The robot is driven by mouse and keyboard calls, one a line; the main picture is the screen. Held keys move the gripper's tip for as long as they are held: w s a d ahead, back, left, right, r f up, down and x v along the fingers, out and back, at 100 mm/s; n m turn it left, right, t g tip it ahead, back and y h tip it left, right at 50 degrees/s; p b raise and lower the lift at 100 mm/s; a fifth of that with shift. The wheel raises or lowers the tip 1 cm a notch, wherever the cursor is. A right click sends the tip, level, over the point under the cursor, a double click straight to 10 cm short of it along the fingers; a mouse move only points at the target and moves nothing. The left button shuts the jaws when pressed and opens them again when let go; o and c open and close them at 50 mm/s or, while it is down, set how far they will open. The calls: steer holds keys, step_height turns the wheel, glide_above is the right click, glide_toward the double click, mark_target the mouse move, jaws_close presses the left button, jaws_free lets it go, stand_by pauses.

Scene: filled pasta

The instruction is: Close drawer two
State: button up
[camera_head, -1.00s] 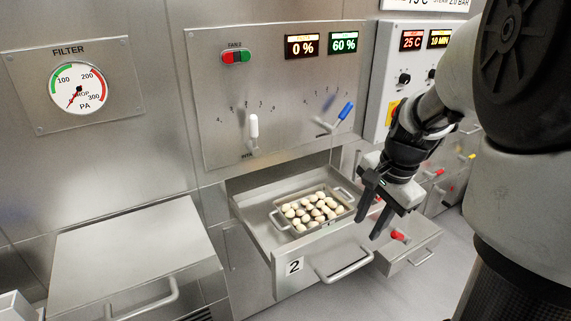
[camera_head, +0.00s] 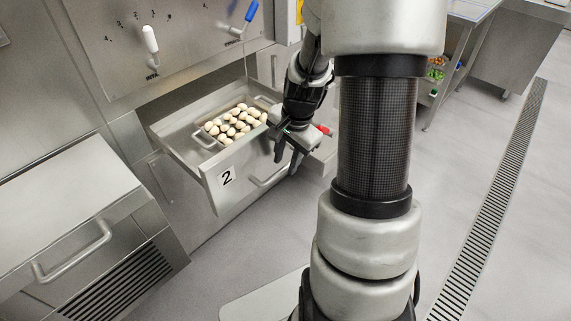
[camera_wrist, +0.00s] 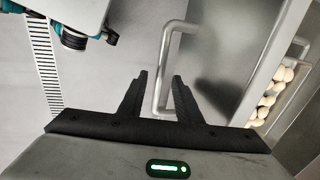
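Drawer two (camera_head: 238,168), a steel drawer with a "2" label on its front, stands pulled out from the cabinet in the head view. Inside it lies a tray of pale filled pasta (camera_head: 232,124). Its bar handle (camera_wrist: 164,64) shows in the wrist view, with its near end between my fingertips. My gripper (camera_head: 287,163) is over the front of the drawer near the handle, and my arm hides part of that side. In the wrist view my gripper (camera_wrist: 159,78) is open, with a gap between its fingers and the bar.
A closed steel unit with a handle (camera_head: 75,250) stands at the left. A red-handled part (camera_head: 323,130) shows just right of my gripper. A wall panel with a white lever (camera_head: 150,40) and a blue lever (camera_head: 251,12) is above the drawer. The floor at the right is clear.

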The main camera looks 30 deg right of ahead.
steer(key=shift+w+f, duration=0.1)
steer(key=shift+f, duration=0.4)
jaws_close()
